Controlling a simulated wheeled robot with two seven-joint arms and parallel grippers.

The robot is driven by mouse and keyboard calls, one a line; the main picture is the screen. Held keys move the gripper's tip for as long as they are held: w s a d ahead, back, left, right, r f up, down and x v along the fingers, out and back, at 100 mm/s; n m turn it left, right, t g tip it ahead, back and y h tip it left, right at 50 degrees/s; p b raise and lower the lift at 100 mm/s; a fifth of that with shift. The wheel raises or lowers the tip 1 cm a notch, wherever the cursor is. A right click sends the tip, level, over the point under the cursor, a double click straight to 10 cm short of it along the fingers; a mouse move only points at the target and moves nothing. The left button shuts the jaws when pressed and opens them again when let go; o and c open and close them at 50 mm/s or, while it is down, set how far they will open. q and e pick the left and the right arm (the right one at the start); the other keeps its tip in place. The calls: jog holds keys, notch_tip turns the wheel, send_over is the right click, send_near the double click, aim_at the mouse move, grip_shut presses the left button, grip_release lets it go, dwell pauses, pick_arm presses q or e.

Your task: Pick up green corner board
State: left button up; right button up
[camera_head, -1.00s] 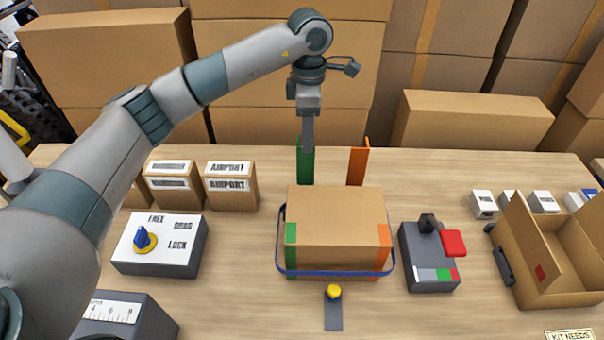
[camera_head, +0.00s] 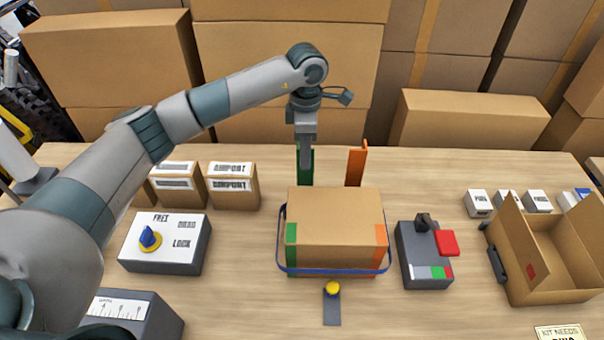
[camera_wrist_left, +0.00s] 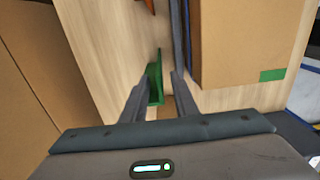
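The green corner board (camera_head: 305,167) stands upright on the table behind the strapped carton, to the left of the orange corner board (camera_head: 356,166). In the left wrist view the green board (camera_wrist_left: 154,82) shows between the two fingers. My left gripper (camera_head: 306,165) points down at it from above. In the wrist view its fingers (camera_wrist_left: 158,92) are spread apart, with the board nearer the left finger and a gap on the right. Part of the board is hidden behind the fingers in the head view. My right gripper is not in view.
The carton (camera_head: 335,215) with a blue strap (camera_head: 335,271) stands just in front of the boards. Labelled boxes (camera_head: 232,186) and a lock panel (camera_head: 165,243) are at left. A grey device with a red block (camera_head: 447,243) and an open box (camera_head: 550,297) are at right.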

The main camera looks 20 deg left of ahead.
pick_arm(q)
jog(key=shift+c, duration=0.4)
grip_shut()
jog(key=shift+r+b, duration=0.3)
jog(key=shift+r, duration=0.25)
notch_tip(320, 180, up, 7)
jog(key=b, duration=0.3)
jog(key=shift+r, duration=1)
